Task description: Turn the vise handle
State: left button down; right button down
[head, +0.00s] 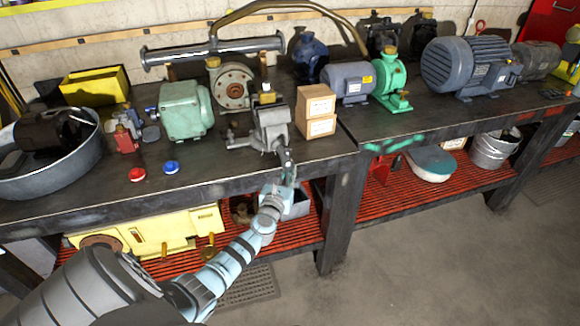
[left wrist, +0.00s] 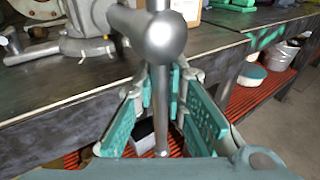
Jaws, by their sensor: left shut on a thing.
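My left gripper (head: 288,168) is at the front of the vise, below the screw head. In the left wrist view its green-padded fingers (left wrist: 162,100) stand on both sides of the bar and are shut on it. The exact contact is partly hidden by the bar. My right gripper is not in view.
A red slatted shelf (head: 400,198) runs below.

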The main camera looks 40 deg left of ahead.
pick_arm(q)
jog(key=shift+w+a+r, duration=0.1)
jog(key=shift+r, duration=0.15)
jog(key=c, duration=1.6)
grip_release()
jog(key=shift+c, duration=0.2)
jog(key=f+v, duration=0.1)
jog(key=v, duration=1.1)
jog(key=shift+r, duration=0.4)
